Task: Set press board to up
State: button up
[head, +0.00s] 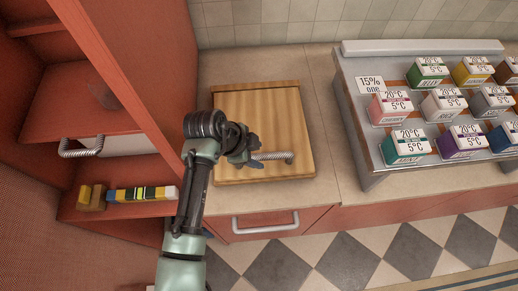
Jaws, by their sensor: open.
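The press board (285,110) is a light wooden panel lying flat on the counter, with a darker strip along its back edge. A ribbed metal handle (275,156) sits near its front edge. My gripper (252,160) is over the front middle of the board, at the left end of the handle. It is open. My gripper and wrist hide the handle's left end, so I cannot tell whether the fingers are around it or touching it.
A red shelf unit (125,70) rises at left. A drawer with a metal handle (265,226) is below the counter. Bare counter lies around the board.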

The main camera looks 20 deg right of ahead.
jog(key=shift+x, duration=1.1)
grip_shut()
dwell(0.7)
